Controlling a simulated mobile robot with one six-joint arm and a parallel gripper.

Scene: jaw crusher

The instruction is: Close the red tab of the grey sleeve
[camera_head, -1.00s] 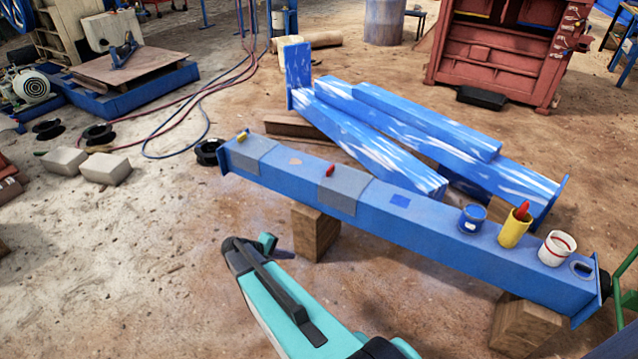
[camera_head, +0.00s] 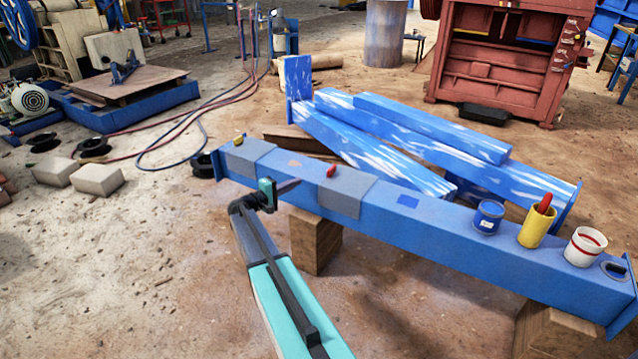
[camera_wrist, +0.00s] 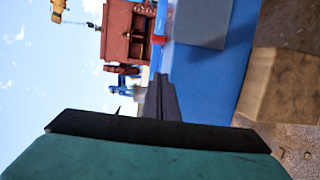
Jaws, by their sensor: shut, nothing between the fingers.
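The red tab (camera_head: 331,171) stands up from the top of a grey sleeve (camera_head: 345,197) wrapped over the blue beam (camera_head: 410,217). In the wrist view the red tab (camera_wrist: 158,40) shows beside the sleeve (camera_wrist: 205,22), with the picture turned sideways. My gripper (camera_head: 297,183) is shut and empty, left of the sleeve and apart from the tab. Its dark fingers (camera_wrist: 160,97) point toward the tab side in the wrist view. A second grey sleeve (camera_head: 247,156) with a yellow tab (camera_head: 239,140) sits further left on the beam.
A blue can (camera_head: 488,216), a yellow cup (camera_head: 536,229) with a red item and a white cup (camera_head: 584,247) stand on the beam's right end. Wooden blocks (camera_head: 316,240) support the beam. Blue-and-white beams (camera_head: 400,135) lie behind.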

